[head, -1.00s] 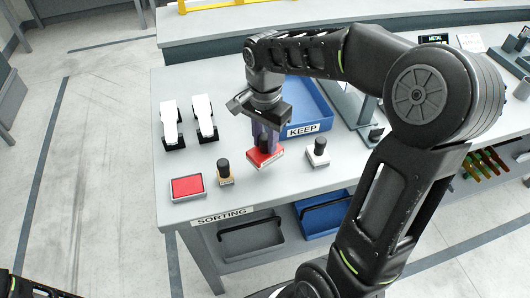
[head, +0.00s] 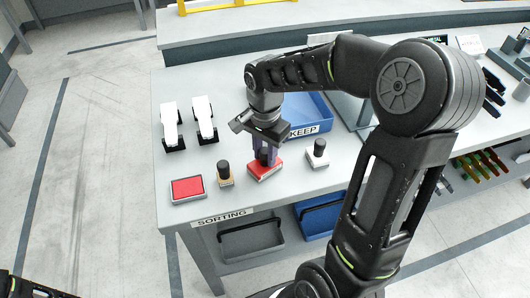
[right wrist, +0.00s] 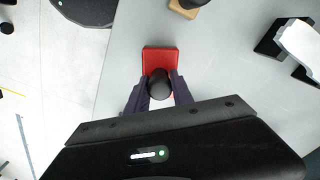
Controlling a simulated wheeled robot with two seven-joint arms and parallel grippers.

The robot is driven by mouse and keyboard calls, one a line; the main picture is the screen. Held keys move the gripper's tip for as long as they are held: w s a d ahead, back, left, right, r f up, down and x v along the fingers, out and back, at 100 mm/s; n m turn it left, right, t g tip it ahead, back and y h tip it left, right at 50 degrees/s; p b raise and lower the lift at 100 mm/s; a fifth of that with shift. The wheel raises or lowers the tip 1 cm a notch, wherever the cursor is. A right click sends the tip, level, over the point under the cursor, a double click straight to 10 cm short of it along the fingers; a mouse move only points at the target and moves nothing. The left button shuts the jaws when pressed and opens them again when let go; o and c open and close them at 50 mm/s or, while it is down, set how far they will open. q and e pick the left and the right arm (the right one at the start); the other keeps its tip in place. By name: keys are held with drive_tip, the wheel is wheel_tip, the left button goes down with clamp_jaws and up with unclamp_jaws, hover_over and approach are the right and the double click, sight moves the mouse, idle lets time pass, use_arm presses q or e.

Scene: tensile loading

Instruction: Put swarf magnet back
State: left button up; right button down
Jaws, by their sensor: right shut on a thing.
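A red block with a black knob, which I take for the swarf magnet (head: 258,173), is under my right gripper (head: 265,158) near the front of the sorting table. My right gripper is shut on the black knob. The red block also shows in the right wrist view (right wrist: 160,57), with the black knob (right wrist: 160,84) between the two fingers. The block is at or very near the tabletop; I cannot tell if it touches. To its left lies a flat grey-rimmed pad with a red top (head: 187,187). Only a dark piece of my left arm shows at the bottom left corner.
A black-knobbed stamp on a tan base (head: 225,174) stands left of the block, and one on a white base (head: 318,155) stands right. A blue KEEP tray (head: 310,112) is behind. Two white-topped black holders (head: 205,118) stand at the back left.

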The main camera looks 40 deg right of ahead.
drive_tip(key=shift+f, duration=0.2)
drive_tip(key=c, duration=1.1)
unclamp_jaws()
drive_tip(key=shift+r, duration=0.1)
wheel_tip(320, 180, up, 12)
drive_tip(key=shift+r, duration=0.15)
